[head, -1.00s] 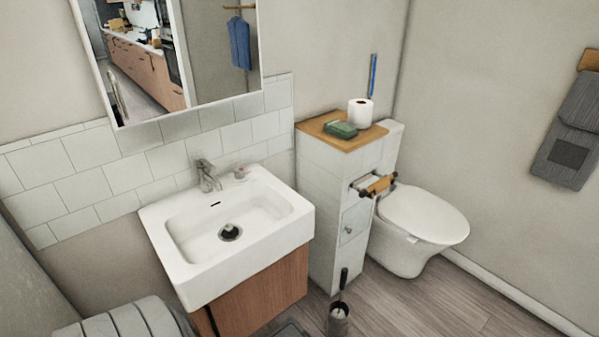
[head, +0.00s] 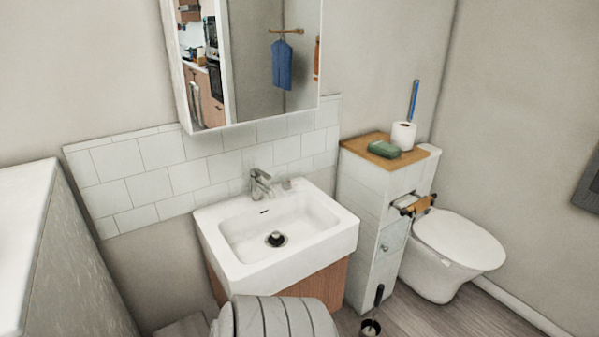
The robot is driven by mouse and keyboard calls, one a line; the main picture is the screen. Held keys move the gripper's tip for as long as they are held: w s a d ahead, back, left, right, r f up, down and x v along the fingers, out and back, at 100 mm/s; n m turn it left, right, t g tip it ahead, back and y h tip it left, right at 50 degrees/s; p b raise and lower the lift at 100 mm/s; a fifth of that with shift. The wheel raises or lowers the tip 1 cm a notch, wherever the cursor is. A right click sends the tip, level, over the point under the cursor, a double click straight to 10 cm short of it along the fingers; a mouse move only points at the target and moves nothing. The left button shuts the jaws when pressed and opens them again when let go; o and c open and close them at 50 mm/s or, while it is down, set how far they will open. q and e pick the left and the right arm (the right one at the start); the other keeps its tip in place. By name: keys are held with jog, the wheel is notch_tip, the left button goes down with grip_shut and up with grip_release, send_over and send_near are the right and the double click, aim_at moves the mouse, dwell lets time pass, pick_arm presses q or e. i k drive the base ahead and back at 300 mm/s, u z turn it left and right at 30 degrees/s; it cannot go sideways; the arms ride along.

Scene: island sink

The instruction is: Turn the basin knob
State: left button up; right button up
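A white basin (head: 222,262) sits on a wooden cabinet (head: 322,286) against the tiled wall. A metal faucet (head: 260,184) stands at the basin's back edge, with its knob (head: 257,173) on top. A dark drain plug (head: 276,239) shows in the bowl. A small clear item (head: 286,184) is on the rim right of the faucet; it is too small to make out. Neither of my grippers is in view, and nothing covers the faucet.
A grey ribbed rounded object (head: 275,318) is in front of the basin at the bottom. A white-topped partition (head: 25,225) is at the left. A tiled stand (head: 362,215) and a toilet (head: 455,245) are to the right. A mirror cabinet (head: 252,60) hangs above.

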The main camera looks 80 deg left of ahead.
aim_at(286, 183)
jog(key=u, duration=0.2)
jog(key=i, duration=1.55)
jog(key=u, duration=0.9)
jog(key=i, duration=0.9)
jog(key=u, duration=0.85)
